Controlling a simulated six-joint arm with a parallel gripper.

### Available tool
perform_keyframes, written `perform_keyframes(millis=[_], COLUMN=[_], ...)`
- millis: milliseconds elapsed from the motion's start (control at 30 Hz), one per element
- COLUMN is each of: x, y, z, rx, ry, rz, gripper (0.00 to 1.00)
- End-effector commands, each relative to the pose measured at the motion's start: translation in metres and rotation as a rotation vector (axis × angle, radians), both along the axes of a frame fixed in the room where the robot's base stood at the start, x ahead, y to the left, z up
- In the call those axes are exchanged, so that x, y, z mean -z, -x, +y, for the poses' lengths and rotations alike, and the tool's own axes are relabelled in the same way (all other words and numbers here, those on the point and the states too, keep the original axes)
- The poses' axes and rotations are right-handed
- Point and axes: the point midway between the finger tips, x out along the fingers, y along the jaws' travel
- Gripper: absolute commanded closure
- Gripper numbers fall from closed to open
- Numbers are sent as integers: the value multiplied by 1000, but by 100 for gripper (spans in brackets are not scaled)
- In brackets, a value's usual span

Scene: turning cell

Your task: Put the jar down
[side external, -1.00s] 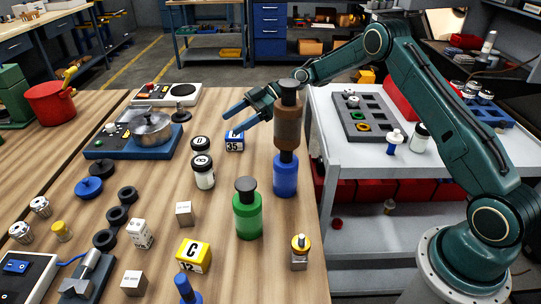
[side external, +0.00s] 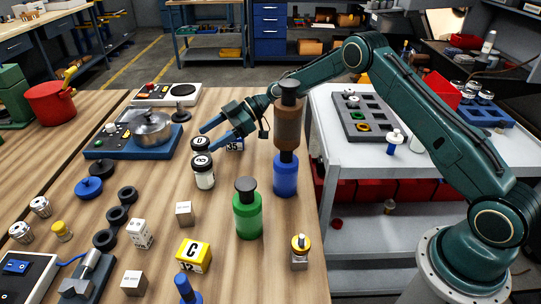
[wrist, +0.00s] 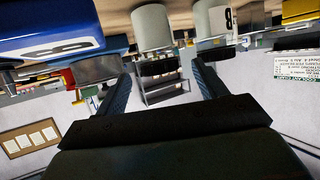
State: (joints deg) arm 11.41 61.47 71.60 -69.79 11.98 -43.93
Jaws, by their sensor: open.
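Two white jars with black lids stand upright on the wooden table in the side view, the rear jar (side external: 200,153) behind the front jar (side external: 204,180). My gripper (side external: 207,139) is open, with its two blue fingers apart at about the rear jar's lid. Nothing is seen held. In the wrist view, which is upside down, one jar (wrist: 152,26) appears between the open fingers and another jar (wrist: 208,20) appears beyond the right finger. I cannot tell whether a finger touches a lid.
A tall brown bottle (side external: 288,130), a blue bottle (side external: 285,177) and a green bottle (side external: 247,216) stand further right. Bare wood lies around the front jar.

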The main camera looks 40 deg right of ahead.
Motion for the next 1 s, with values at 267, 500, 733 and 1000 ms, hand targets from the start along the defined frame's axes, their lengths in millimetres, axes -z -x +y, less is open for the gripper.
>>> perform_keyframes(millis=[267,500,733,1000], x=[4,7,16,23], y=[-3,-5,-13,-18], z=[9,16,39,55], rx=[1,-1,-1,2], ry=[0,0,1,0], rz=[0,0,0,0], gripper=[29,29,29,29])
